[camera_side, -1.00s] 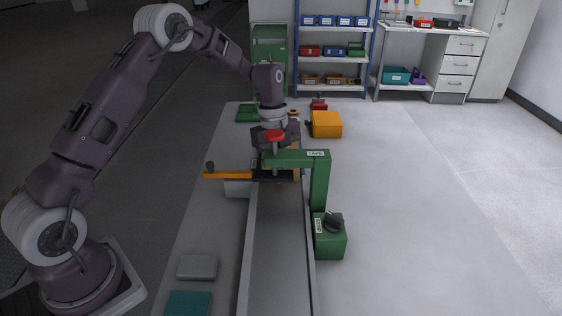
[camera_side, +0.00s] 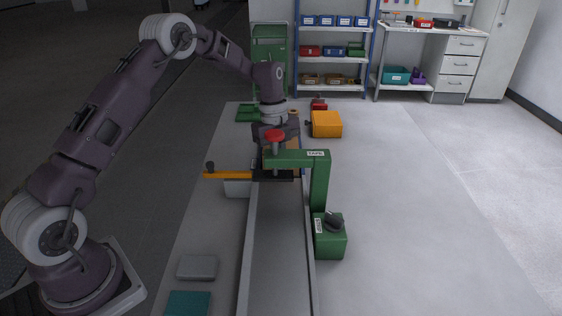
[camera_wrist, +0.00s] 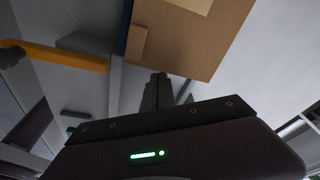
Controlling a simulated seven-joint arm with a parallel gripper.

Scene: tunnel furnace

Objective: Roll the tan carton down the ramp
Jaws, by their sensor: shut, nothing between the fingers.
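The tan carton (camera_wrist: 185,35) fills the upper middle of the wrist view, just beyond my fingers. In the side view only a sliver of the carton (camera_side: 297,160) shows behind the green arm marked TAPE (camera_side: 300,158). My gripper (camera_wrist: 160,88) is shut and empty, with its fingertips close to the carton's lower edge; I cannot tell whether they touch. In the side view the fingers are hidden. The grey ramp (camera_side: 280,250) runs toward the camera from a black crosspiece (camera_side: 273,177) with an orange bar (camera_side: 228,176).
A red knob (camera_side: 274,136) stands above the crosspiece. A green block (camera_side: 330,238) sits beside the ramp on the right. A grey box (camera_side: 197,267) and a teal one (camera_side: 188,303) lie at front left. A yellow box (camera_side: 326,124) stands behind. The right side is clear.

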